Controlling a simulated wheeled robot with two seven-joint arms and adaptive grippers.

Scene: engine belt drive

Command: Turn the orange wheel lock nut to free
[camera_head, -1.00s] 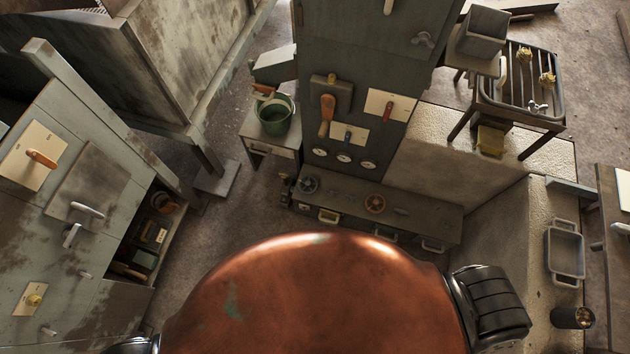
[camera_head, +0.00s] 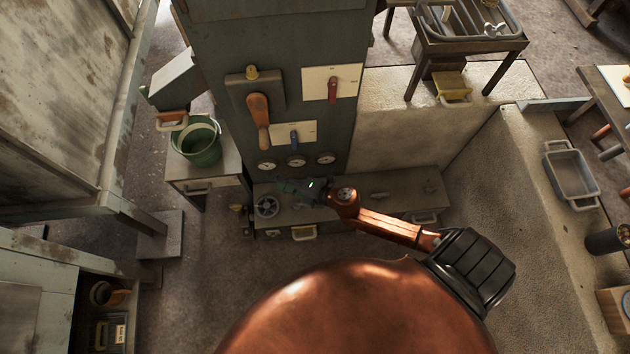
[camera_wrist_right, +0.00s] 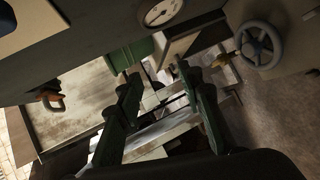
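The orange wheel and its lock nut cannot be made out in either current view. In the head view my right wrist covers the part of the low bench (camera_head: 385,188) to the right of the grey handwheel (camera_head: 268,206). My right gripper (camera_head: 292,189) is over this bench, below the gauges. In the right wrist view its two green fingers (camera_wrist_right: 157,76) are spread apart with nothing between them. A grey handwheel also shows there (camera_wrist_right: 262,45), to the right of and apart from the fingers. My left gripper is not in view.
The tall cabinet (camera_head: 225,50) carries an orange lever (camera_head: 258,118), a red switch (camera_head: 332,90), a blue switch (camera_head: 295,137) and three gauges (camera_head: 296,161). A green bucket (camera_head: 197,145) stands on a side table at left. Floor in front of the bench is open.

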